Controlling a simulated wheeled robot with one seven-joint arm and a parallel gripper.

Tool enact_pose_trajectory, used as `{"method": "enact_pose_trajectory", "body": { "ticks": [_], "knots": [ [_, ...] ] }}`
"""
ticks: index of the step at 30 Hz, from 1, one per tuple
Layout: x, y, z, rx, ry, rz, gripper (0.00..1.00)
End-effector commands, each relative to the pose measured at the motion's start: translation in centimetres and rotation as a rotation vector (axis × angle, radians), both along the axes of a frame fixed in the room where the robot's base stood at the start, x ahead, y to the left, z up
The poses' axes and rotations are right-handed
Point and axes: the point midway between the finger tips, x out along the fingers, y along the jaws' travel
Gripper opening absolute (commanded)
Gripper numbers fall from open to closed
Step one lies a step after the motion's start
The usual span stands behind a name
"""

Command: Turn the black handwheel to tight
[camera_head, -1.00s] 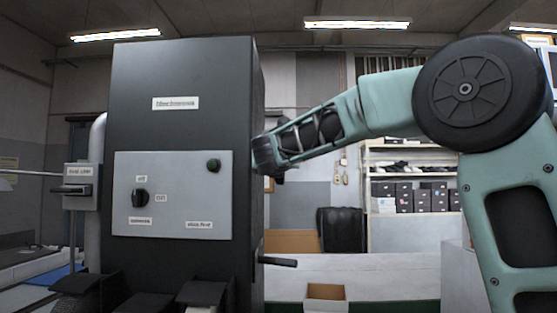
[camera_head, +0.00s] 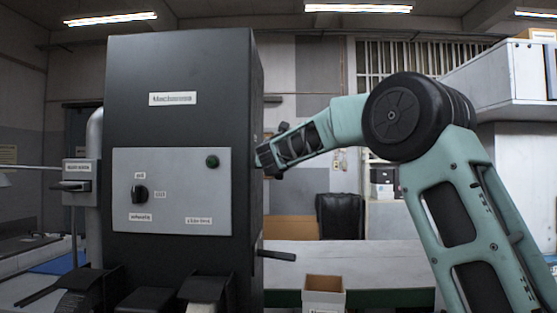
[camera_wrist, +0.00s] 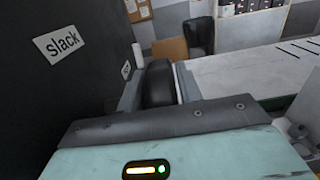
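The dark machine cabinet (camera_head: 185,75) stands upright at the left of the head view. My gripper (camera_head: 268,160) is close against its right side, and the handwheel cannot be made out there. In the wrist view a black rounded piece (camera_wrist: 158,84), possibly part of the handwheel, sits between the grey fingers of my gripper (camera_wrist: 158,92). I cannot tell whether they press on it. A "slack" label (camera_wrist: 62,40) is on the cabinet's dark side.
A pale bench (camera_head: 370,255), an open carton (camera_head: 323,291) and a black chair (camera_head: 340,215) stand behind.

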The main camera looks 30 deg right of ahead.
Motion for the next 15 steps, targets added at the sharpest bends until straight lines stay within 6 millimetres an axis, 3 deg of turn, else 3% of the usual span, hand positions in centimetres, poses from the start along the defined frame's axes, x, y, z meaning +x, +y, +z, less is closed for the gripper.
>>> {"method": "enact_pose_trajectory", "body": {
  "ticks": [1, 3, 15],
  "knots": [
    [-0.01, 0.01, 0.00, 0.000, 0.000, 0.000, 0.20],
    [-0.02, 0.01, 0.01, 0.000, 0.000, 0.000, 0.06],
    [0.09, -0.05, 0.45, 0.021, 0.031, -0.001, 0.06]
  ]
}}
